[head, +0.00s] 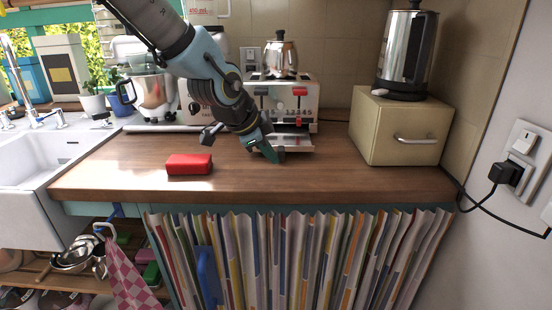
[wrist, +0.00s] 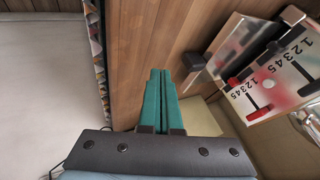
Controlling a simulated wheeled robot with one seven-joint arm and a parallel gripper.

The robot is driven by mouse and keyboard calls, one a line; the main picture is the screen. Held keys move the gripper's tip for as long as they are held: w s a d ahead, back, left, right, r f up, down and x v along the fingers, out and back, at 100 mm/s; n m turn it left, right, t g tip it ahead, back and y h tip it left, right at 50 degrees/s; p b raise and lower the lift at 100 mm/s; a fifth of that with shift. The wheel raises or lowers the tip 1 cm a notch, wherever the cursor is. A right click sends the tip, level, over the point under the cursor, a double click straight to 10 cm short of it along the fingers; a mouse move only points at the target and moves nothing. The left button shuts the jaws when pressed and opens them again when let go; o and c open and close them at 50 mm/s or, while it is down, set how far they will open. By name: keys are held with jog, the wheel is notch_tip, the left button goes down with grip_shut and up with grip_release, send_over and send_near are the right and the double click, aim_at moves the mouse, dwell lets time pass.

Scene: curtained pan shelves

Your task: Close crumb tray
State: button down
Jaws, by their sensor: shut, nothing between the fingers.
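The toaster (head: 308,92) stands against the back wall, with a black and a red lever and number scales on its front. Its crumb tray (head: 296,142) sticks out from the bottom of the front, low over the counter. In the wrist view the crumb tray (wrist: 213,66) shows right of the fingers, with a dark handle (wrist: 193,62) at its outer edge. My gripper (head: 272,155) has green fingers, shut and empty, low at the front left of the tray. In the wrist view the fingertips (wrist: 160,71) are together beside the handle; contact cannot be told.
A red box (head: 189,164) lies on the counter (head: 340,182) to the left. A cream bread bin (head: 402,127) with a kettle (head: 407,55) on top stands right. A metal pot (head: 281,56) sits on the toaster. The counter in front of the tray is clear.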

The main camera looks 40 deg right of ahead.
jog(key=x, duration=0.3)
jog(key=shift+d+f, duration=0.15)
jog(key=shift+f, duration=0.05)
jog(key=shift+w+d+r+p, duration=0.1)
jog(key=shift+w+d+p, duration=0.2)
jog(key=shift+w, duration=0.25)
jog(key=shift+w+d+r+p, duration=0.15)
jog(key=shift+w+d, duration=0.25)
jog(key=shift+w, duration=0.1)
jog(key=shift+w+d, duration=0.45)
jog(key=shift+w, duration=0.05)
jog(key=shift+f, duration=0.1)
